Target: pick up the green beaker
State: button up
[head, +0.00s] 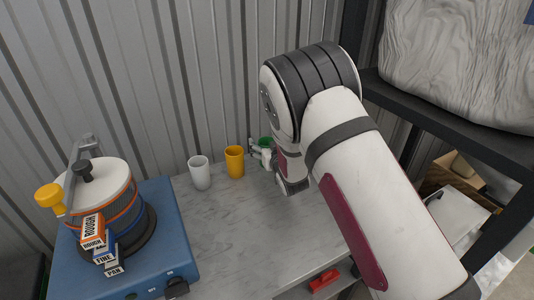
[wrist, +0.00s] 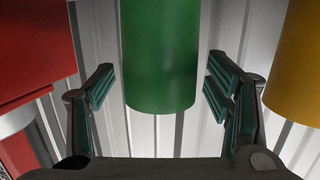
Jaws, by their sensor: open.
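The green beaker (wrist: 160,55) fills the middle of the wrist view, between the two fingers of my gripper (wrist: 159,82). The fingers are spread, one on each side of it, and a gap shows between the beaker and each finger. In the head view only a small part of the green beaker (head: 266,142) shows at the back of the bench, mostly hidden behind my gripper (head: 258,152) and wrist.
A yellow cup (head: 234,162) stands close to the left of the green beaker, with a white cup (head: 199,173) further left. A blue machine (head: 150,235) with a drum stands at the left. A red object (wrist: 35,50) shows in the wrist view. The bench (head: 250,235) front is clear.

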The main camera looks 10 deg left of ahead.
jog(key=c, duration=1.3)
jog(key=shift+r, duration=0.1)
